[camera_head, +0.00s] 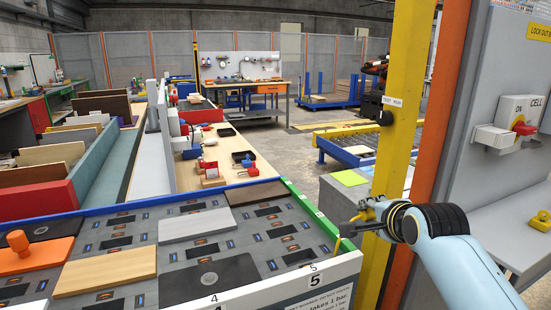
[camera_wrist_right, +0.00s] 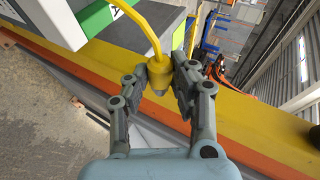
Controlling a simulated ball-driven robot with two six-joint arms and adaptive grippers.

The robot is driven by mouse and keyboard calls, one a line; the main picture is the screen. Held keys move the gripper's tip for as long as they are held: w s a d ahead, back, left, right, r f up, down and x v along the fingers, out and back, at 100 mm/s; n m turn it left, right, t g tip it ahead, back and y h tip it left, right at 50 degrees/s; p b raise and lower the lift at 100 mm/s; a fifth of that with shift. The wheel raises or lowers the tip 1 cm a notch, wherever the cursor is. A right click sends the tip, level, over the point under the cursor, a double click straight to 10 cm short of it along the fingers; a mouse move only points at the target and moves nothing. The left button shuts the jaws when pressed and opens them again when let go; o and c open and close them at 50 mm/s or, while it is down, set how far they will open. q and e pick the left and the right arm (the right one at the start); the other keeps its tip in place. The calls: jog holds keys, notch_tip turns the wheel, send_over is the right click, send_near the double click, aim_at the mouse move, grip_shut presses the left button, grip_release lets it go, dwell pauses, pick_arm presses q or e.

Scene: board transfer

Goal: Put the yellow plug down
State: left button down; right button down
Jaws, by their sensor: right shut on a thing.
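The yellow plug (camera_wrist_right: 158,73) is held between the two fingers of my right gripper (camera_wrist_right: 160,80) in the right wrist view, with its yellow cable (camera_wrist_right: 151,30) curving up and away to the top. In the head view my right gripper (camera_head: 362,220) is at the right, in front of the yellow post and beside the green-edged corner of the board table. The fingers mostly hide the plug there; a piece of the yellow cable (camera_head: 336,243) shows near the table's corner. My left gripper is out of view.
A grey box with a yellow-green pad (camera_head: 350,178) stands just behind the gripper. The yellow post (camera_head: 398,110) rises close beside it. The board table's white front edge (camera_head: 330,282) is left of it. A cell switch with a red knob (camera_head: 523,128) sits at right.

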jog(key=s+d+r+b, duration=0.2)
jog(key=s+d+b, duration=0.2)
jog(key=s+a+r+n+y+b, duration=0.2)
jog(key=s+a+y, duration=0.1)
jog(key=s, duration=0.4)
jog(key=s+a+r+n+g+y+b, duration=0.1)
jog(key=s+a+r+n+y+b, duration=0.1)
jog(key=s, duration=0.5)
jog(key=shift+s+a+r+n+g+y+b, duration=0.2)
jog(key=shift+a+r+n+g+y+b, duration=0.1)
jog(key=shift+a+r+n+y+b, duration=0.4)
jog(key=shift+d+f+h, duration=0.1)
jog(key=shift+d+h, duration=0.15)
jog(key=shift+h, duration=0.05)
